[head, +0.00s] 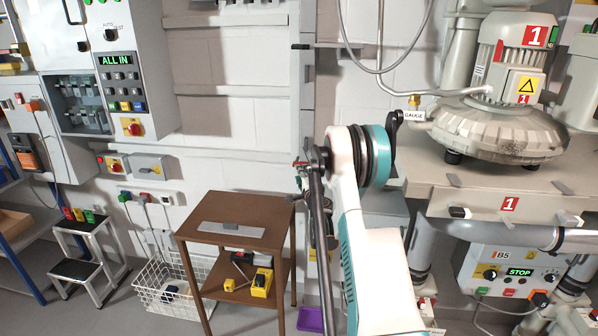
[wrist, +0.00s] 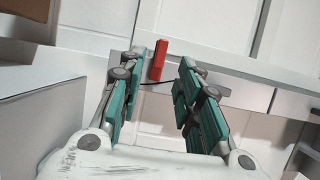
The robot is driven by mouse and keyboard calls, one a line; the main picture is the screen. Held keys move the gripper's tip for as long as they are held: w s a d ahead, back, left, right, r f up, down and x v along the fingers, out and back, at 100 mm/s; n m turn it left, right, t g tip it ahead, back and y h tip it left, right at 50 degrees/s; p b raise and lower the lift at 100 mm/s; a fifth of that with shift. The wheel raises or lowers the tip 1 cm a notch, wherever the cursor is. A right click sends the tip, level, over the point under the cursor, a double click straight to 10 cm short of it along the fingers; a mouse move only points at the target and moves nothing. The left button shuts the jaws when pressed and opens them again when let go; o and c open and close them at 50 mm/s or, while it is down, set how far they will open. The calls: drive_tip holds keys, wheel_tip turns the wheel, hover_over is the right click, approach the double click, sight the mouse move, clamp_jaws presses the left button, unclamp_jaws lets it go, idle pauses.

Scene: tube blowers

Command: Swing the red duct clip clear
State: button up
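In the wrist view a small upright red piece, which looks like the red duct clip (wrist: 158,60), shows between the fingers of my gripper (wrist: 162,67). It lies closer to the left finger, with a visible gap to the right finger. Whether it touches the left finger cannot be told. A thin dark line runs just below it. The gripper is open, its teal pads spread apart. In the head view my arm fills the middle and hides most of the gripper and what lies beyond it. A small reddish spot shows beside the arm, too small to identify.
A brown wooden stand (head: 268,200) with a yellow item (head: 261,283) on its lower shelf is left of my arm. A wire basket (head: 168,295) is further left. A large blower (head: 500,130) with pipes is at right. Open floor shows at lower left.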

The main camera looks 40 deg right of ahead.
drive_tip(key=shift+b+x, duration=0.45)
drive_tip(key=shift+x, duration=2.3)
drive_tip(key=shift+c, duration=0.6)
clamp_jaws()
